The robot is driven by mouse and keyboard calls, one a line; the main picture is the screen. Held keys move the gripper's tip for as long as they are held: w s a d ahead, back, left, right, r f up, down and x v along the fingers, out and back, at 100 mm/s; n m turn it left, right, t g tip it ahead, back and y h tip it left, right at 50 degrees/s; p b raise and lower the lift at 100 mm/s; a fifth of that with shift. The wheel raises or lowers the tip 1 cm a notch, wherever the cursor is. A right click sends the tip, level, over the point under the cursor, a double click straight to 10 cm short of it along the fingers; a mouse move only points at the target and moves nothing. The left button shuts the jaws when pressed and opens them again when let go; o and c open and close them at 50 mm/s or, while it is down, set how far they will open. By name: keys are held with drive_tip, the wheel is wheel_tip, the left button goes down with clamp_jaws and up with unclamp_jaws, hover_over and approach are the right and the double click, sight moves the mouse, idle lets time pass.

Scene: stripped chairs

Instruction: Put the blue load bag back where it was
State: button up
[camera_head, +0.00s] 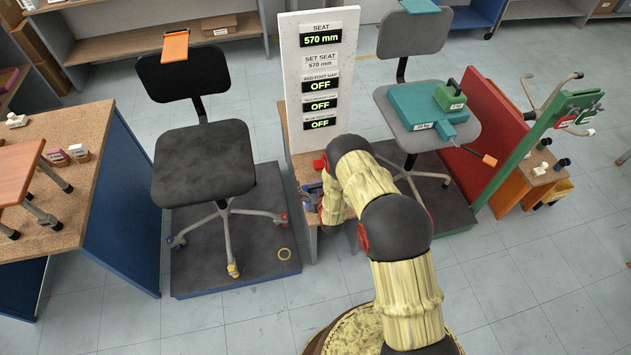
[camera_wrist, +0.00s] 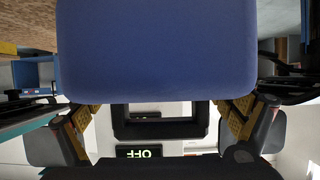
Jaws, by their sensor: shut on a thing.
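The blue load bag (camera_wrist: 155,50) fills the upper middle of the wrist view, very close. A black handle-like frame (camera_wrist: 160,128) shows just below it. My gripper (camera_wrist: 160,108) has one yellow-padded finger on each side of this frame and is shut on the bag, apparently by the handle. In the head view a small part of the blue load bag (camera_head: 310,196) shows left of my arm, by the front of the sign-panel stand (camera_head: 300,150). My arm hides most of the gripper there. Whether the bag touches the stand cannot be told.
The sign panel (camera_head: 319,85) reads SEAT 570 mm and several OFF lines. A black chair (camera_head: 203,165) stands on a dark platform (camera_head: 235,265) at left. A grey chair (camera_head: 455,128) at right carries a teal bag (camera_head: 415,105) and a green block (camera_head: 450,95). Front floor is clear.

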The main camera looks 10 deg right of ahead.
drive_tip(key=shift+w+r, duration=0.3)
drive_tip(key=o, duration=1.8)
drive_tip(key=shift+s+f, duration=0.25)
drive_tip(key=shift+s, duration=0.05)
drive_tip(key=shift+c, duration=0.2)
